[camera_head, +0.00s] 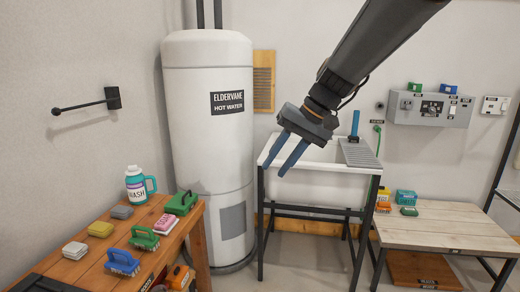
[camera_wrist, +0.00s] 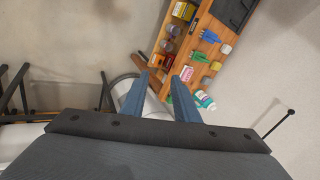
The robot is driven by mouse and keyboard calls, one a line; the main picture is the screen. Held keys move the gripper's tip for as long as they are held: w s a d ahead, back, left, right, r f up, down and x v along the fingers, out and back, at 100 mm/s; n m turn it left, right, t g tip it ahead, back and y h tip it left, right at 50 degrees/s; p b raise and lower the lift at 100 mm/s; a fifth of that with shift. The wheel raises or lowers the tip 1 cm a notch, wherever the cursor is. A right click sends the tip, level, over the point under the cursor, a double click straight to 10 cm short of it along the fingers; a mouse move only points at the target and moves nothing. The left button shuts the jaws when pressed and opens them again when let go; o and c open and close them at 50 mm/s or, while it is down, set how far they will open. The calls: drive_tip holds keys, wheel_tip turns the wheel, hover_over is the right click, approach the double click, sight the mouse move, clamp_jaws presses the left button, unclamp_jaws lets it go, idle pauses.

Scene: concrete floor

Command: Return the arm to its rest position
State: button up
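My gripper (camera_head: 284,153) hangs in the air in front of the white utility sink, with its two blue fingers pointing down and to the left in the head view. In the wrist view my gripper (camera_wrist: 162,96) has its fingers spread apart with nothing between them, so it is open and empty. My dark arm reaches in from the top right of the head view. No fingertip touches anything that I can see.
A white water heater (camera_head: 208,120) stands left of the gripper. The sink (camera_head: 315,185) is behind and below it. A wooden bench (camera_head: 85,268) with brushes, sponges and a wash bottle (camera_head: 138,185) is at lower left. A low table (camera_head: 450,228) stands right.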

drive_tip(key=s+d+f+h, duration=0.3)
drive_tip(key=s+d+f, duration=0.4)
drive_tip(key=s+f, duration=0.2)
drive_tip(key=s+d+f+g+h, duration=0.1)
drive_tip(key=s+d+f+h, duration=0.2)
drive_tip(key=s+d+f, duration=0.4)
drive_tip(key=s+f, duration=0.3)
drive_tip(key=s, duration=0.4)
drive_tip(key=shift+d+f, duration=0.25)
drive_tip(key=shift+d, duration=0.05)
drive_tip(key=shift+d, duration=0.1)
